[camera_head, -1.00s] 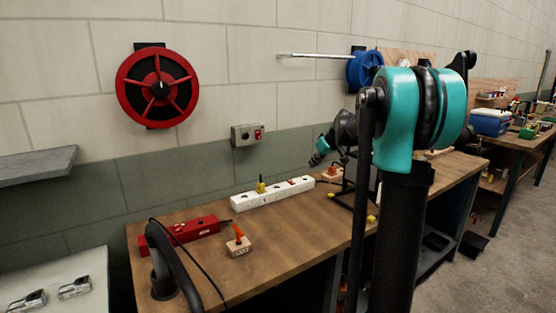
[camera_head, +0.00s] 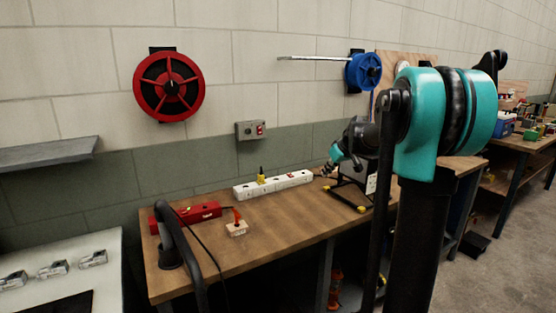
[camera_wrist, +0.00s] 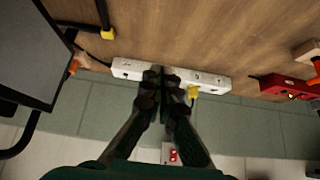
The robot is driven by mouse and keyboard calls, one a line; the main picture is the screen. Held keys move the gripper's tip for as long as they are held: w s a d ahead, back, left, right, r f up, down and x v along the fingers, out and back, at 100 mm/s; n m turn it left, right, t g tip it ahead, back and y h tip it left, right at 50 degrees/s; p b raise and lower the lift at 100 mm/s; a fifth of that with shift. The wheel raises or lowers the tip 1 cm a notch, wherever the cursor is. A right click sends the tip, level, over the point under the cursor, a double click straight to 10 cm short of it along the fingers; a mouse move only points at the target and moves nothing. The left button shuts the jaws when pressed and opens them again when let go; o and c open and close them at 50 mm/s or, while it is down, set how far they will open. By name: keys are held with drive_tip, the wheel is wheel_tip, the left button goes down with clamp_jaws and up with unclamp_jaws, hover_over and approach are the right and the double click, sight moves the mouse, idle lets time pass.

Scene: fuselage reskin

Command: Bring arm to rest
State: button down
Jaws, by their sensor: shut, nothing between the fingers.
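My arm stands at the right of the head view, with a teal and black upper joint (camera_head: 418,125). My gripper (camera_head: 329,168) is above the back of the wooden bench (camera_head: 262,249), near the right end of the white power strip (camera_head: 272,185). In the wrist view my gripper (camera_wrist: 166,74) has its fingers together and empty. They overlap the middle of the power strip (camera_wrist: 211,81) in the picture; the gap between them cannot be judged. A yellow plug (camera_wrist: 193,92) sits in the strip.
A red power strip (camera_head: 186,217) and a small block with an orange plug (camera_head: 237,228) lie on the bench. A dark panel on a stand (camera_wrist: 33,52) is close to my gripper. Red (camera_head: 168,87) and blue (camera_head: 363,71) reels hang on the wall.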

drive_tip(key=s+f+m+h, duration=0.1)
drive_tip(key=s+f+m, duration=0.1)
drive_tip(key=s+f, duration=0.5)
drive_tip(key=s+f+m+g+h, duration=0.1)
drive_tip(key=s+f, duration=0.6)
drive_tip(key=s, duration=1.2)
drive_tip(key=s+f+m+g+h, duration=0.1)
drive_tip(key=s+f+m, duration=0.1)
drive_tip(key=s+f, duration=0.5)
drive_tip(key=s, duration=0.5)
drive_tip(key=shift+s+f+m+h, duration=0.2)
drive_tip(key=shift+s+m+h, duration=0.1)
drive_tip(key=shift+s, duration=0.1)
drive_tip(key=shift+d, duration=0.1)
